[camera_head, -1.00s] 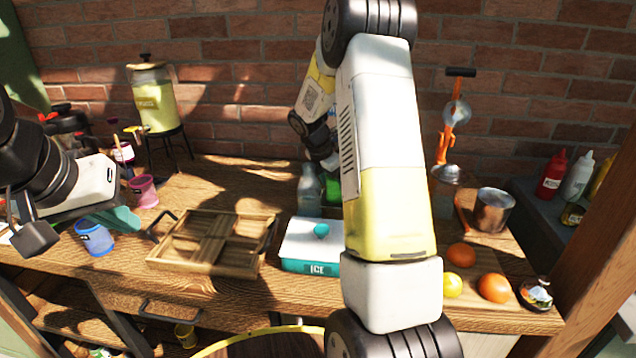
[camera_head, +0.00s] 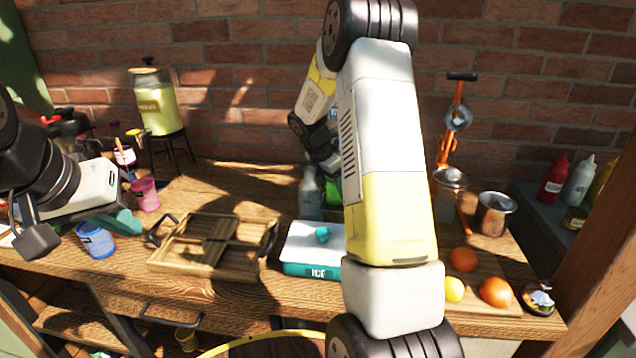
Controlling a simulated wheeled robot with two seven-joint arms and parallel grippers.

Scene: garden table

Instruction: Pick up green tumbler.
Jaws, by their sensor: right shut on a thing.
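The green tumbler (camera_head: 334,190) shows only as a bright green sliver behind my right arm, beside a clear bottle (camera_head: 310,196). My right arm crosses the middle of the view and its wrist bends down towards the back of the table. My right gripper (camera_head: 332,172) is at the tumbler, shut on it; its fingertips are mostly hidden by the arm. My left gripper (camera_head: 48,226) is at the left edge above the table, near a blue cup and a teal object (camera_head: 122,222). One dark finger shows, and its opening cannot be made out.
A wooden tray (camera_head: 165,262) and a teal ice box (camera_head: 298,270) stand in front of the bottle. A metal pot (camera_head: 493,214), a juicer (camera_head: 449,180) and fruit (camera_head: 495,291) are right. A blue cup (camera_head: 96,241) and pink cup (camera_head: 146,194) are left.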

